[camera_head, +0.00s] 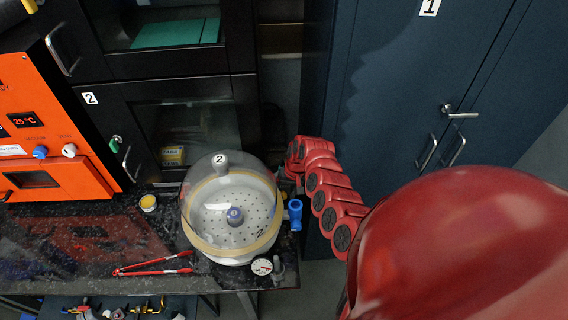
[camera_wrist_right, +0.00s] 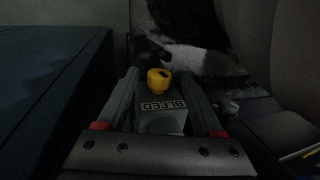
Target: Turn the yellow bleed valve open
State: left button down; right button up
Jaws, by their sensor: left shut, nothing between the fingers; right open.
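The yellow bleed valve (camera_wrist_right: 158,80) is a small round knob on top of a grey block (camera_wrist_right: 160,117) marked BLEED, whose lettering appears upside down in the right wrist view. My right gripper (camera_wrist_right: 160,75) is open, with one finger to each side of the knob and block. I cannot tell whether either finger touches them. In the head view my red right arm (camera_head: 333,200) reaches in from the right to the right side of the clear dome (camera_head: 225,192); its gripper and the yellow knob are not clearly visible there. My left gripper does not show in either view.
The dome stands on a dark speckled bench (camera_head: 85,225). A blue-handled valve (camera_head: 295,213) and a gauge (camera_head: 262,267) are beside it. Red tongs (camera_head: 155,264) lie in front. An orange oven (camera_head: 50,140) is at left. Blue cabinets (camera_head: 400,100) stand behind my right arm.

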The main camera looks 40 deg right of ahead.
jog(key=shift+s+a+f, duration=0.1)
jog(key=shift+f, duration=0.15)
grip_shut()
jog(key=shift+f+b, duration=0.2)
jog(key=shift+b, duration=0.15)
jog(key=y+b, duration=0.1)
jog(key=b, duration=0.1)
jog(key=t+y+b, duration=0.1)
jog(key=b, duration=0.1)
jog(key=t+y+b, duration=0.1)
jog(key=b, duration=0.2)
jog(key=shift+s+d+f, duration=0.15)
jog(key=shift+d+f, duration=0.2)
jog(key=shift+r+b, duration=0.2)
jog(key=shift+b, duration=0.3)
jog(key=shift+a+r+y, duration=0.1)
jog(key=shift+r+y, duration=0.1)
jog(key=shift+y, duration=0.1)
